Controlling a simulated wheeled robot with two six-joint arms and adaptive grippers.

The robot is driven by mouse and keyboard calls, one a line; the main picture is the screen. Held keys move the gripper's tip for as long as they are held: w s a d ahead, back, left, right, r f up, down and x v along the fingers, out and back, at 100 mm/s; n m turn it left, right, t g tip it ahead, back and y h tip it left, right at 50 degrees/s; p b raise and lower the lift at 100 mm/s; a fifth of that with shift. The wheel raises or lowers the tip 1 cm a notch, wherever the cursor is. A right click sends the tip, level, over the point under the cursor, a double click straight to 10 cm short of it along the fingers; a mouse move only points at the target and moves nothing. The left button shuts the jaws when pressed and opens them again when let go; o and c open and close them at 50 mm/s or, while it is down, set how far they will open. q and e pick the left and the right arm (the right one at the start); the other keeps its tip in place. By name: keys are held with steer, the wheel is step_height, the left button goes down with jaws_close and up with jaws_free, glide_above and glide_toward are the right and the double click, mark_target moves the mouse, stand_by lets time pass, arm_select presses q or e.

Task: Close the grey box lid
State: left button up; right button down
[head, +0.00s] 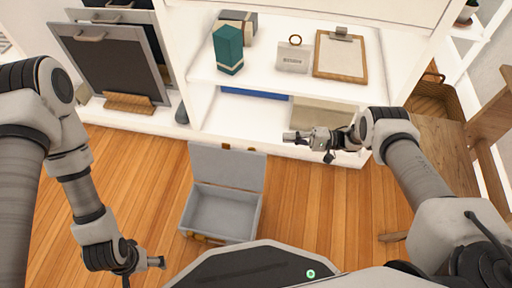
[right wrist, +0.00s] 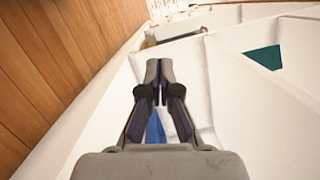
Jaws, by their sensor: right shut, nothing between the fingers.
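The grey box (head: 222,213) stands on the wooden floor in front of the shelf unit. Its lid (head: 228,167) is open, standing up at the back edge on the shelf side, and the inside looks empty. My right gripper (head: 289,137) is shut and empty, above and to the right of the lid, by the lower shelf and apart from the box. It also shows in the right wrist view (right wrist: 159,75), with its fingertips together. My left gripper (head: 160,262) is low, left of the box's front corner; its fingers are too small to tell open from shut.
The white shelf unit (head: 273,74) holds a teal box (head: 228,50), a clipboard (head: 340,56) and a small sign (head: 292,58). Dark boards (head: 110,62) lean at the left. A wooden chair (head: 440,150) stands at the right. Floor is free on both sides of the box.

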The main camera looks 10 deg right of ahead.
steer(key=s+a+r+g+b, duration=0.1)
steer(key=s+a, duration=0.1)
steer(key=a, duration=0.9)
steer(key=shift+s+r, duration=0.15)
steer(key=shift+r, duration=0.25)
steer(key=shift+a+r, duration=0.1)
